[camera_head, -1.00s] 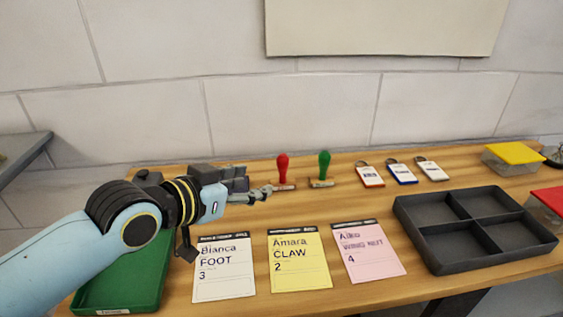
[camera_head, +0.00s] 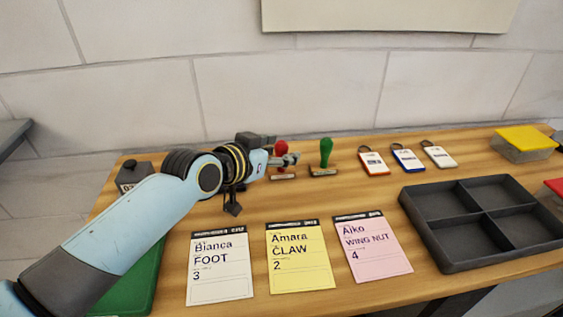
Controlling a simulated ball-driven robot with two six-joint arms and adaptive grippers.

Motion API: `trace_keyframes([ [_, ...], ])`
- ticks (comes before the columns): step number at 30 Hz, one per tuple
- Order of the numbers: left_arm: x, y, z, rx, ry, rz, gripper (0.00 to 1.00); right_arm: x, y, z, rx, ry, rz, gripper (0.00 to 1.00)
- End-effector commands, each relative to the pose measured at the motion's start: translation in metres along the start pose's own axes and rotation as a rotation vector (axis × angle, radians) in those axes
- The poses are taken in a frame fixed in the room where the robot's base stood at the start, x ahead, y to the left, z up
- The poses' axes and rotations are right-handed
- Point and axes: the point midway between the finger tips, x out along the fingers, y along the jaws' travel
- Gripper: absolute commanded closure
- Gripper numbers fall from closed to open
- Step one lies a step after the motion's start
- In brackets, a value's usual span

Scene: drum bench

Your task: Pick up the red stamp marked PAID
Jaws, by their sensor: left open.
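The red stamp (camera_head: 281,147) stands upright on the bench towards the back, with its red handle top above a flat base. The lettering on its base is too small to read. My left gripper (camera_head: 288,160) is open at the red stamp, its fingers in front of and partly hiding the handle. I cannot tell whether the fingers touch it. A green stamp (camera_head: 326,152) stands upright just to the right. My right gripper does not show.
White, yellow and pink cards (camera_head: 220,270) lie along the front. Several key tags (camera_head: 408,158) lie at the back right. A dark divided tray (camera_head: 415,195) and a yellow-lidded box (camera_head: 524,139) are at right. A green tray (camera_head: 140,285) is partly behind my arm.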

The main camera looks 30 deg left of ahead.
Motion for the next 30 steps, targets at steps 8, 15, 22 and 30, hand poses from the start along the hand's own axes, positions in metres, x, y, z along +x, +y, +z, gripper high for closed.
trace_keyframes([
  [8,0.013,0.0,0.0,0.001,0.001,0.0,0.49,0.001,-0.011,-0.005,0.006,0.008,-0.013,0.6],
  [15,0.012,0.0,0.0,0.001,0.0,0.0,0.7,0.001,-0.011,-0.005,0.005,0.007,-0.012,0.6],
  [22,0.012,0.0,0.0,0.001,0.0,0.0,1.0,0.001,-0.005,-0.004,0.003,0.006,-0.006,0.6],
  [30,0.012,0.0,0.0,0.001,0.0,0.0,1.0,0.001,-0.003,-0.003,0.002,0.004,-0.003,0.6],
])
